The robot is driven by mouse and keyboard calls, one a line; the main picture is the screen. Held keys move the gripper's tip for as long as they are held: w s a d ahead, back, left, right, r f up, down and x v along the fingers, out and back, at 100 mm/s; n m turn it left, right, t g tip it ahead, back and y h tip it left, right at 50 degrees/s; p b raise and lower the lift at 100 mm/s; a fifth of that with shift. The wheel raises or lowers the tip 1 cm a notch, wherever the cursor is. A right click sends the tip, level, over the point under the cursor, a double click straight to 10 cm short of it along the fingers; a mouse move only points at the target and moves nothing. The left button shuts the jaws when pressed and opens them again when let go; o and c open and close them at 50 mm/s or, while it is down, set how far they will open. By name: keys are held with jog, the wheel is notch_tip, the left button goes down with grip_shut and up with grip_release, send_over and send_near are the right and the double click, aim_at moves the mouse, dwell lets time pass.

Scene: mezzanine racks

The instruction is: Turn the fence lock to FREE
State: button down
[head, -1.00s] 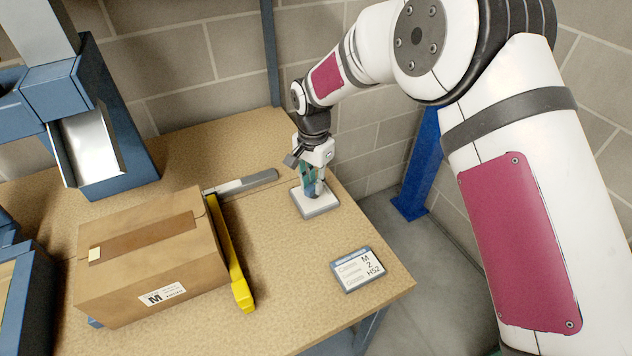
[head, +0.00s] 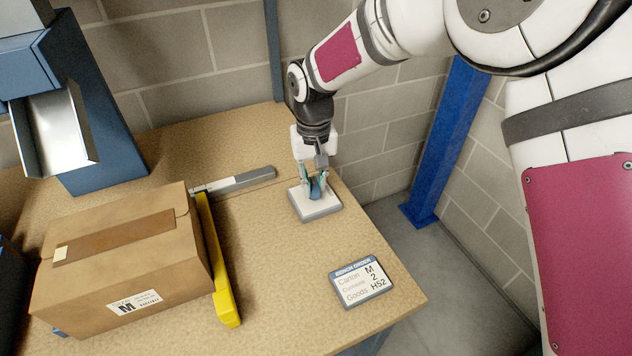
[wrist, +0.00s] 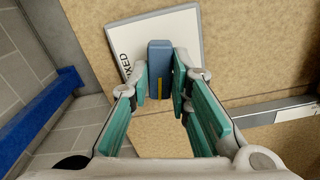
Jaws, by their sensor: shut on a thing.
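The fence lock is a square pale grey plate (head: 318,211) on the bench near its right edge, with a blue knob (wrist: 159,60) standing on it. In the wrist view the knob carries a yellow stripe pointing down the picture, towards the palm side. The letters "XED" (wrist: 125,66) show on the plate left of the knob; the rest of the word and any other marking are hidden. My gripper (head: 315,190) points down over the plate, its green-padded fingers shut on the knob from both sides.
A cardboard carton (head: 125,262) stands left on the bench, against a yellow fence bar (head: 219,265). A grey rail (head: 235,181) lies behind it. An order card (head: 363,283) lies front right. A blue post (head: 442,150) stands beyond the bench edge.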

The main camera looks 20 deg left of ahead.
aim_at(314, 184)
jog(key=shift+n+b, duration=0.5)
jog(key=shift+n, duration=0.8)
jog(key=c, duration=1.5)
grip_release()
notch_tip(314, 184, up, 12)
jog(key=shift+r, duration=0.1)
